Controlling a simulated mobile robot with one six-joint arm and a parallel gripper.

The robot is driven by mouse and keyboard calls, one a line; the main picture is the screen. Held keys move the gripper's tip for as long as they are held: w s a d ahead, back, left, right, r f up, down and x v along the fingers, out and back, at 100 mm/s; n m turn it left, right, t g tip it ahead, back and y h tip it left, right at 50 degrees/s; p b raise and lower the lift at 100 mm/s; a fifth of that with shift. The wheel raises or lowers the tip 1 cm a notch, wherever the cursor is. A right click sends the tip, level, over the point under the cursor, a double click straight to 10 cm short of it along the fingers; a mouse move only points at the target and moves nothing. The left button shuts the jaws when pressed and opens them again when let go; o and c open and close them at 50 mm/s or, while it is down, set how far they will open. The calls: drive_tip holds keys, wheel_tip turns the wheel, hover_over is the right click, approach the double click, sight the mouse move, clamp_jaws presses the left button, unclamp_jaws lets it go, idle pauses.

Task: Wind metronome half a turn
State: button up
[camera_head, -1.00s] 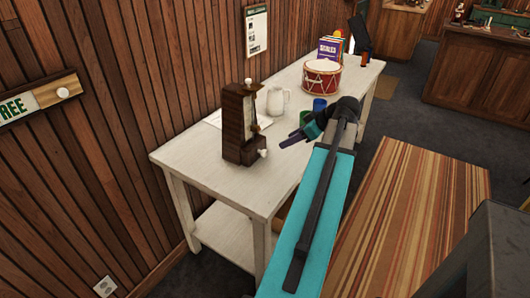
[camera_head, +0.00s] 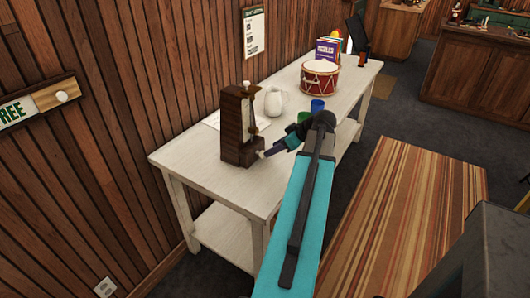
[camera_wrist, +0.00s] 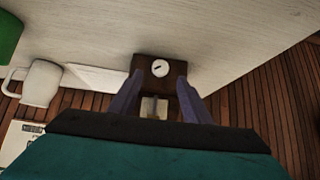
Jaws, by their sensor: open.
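The metronome (camera_head: 237,124) is a dark brown wooden case standing upright near the front left of the white table. Its pale winding key shows in the wrist view (camera_wrist: 160,69) as a round white knob with a dark slot, on the side of the case facing my gripper. My gripper (camera_head: 266,154) is beside the metronome's lower right side in the head view. In the wrist view my gripper (camera_wrist: 158,78) is open, with one finger on each side of the knob. I cannot tell whether either finger touches it; in the head view the fingertips partly cover the knob.
On the white table (camera_head: 205,165), a white mug (camera_head: 275,101), a green cup (camera_head: 305,117), a blue cup (camera_head: 317,105) and a red drum (camera_head: 319,77) stand behind my gripper. Books (camera_head: 327,48) stand farther back. A wood-plank wall (camera_head: 130,90) runs close behind the metronome.

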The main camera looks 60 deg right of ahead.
sight(260, 154)
drive_tip(key=shift+p+x, duration=0.5)
drive_tip(key=shift+x, duration=2.55)
drive_tip(key=c, duration=1)
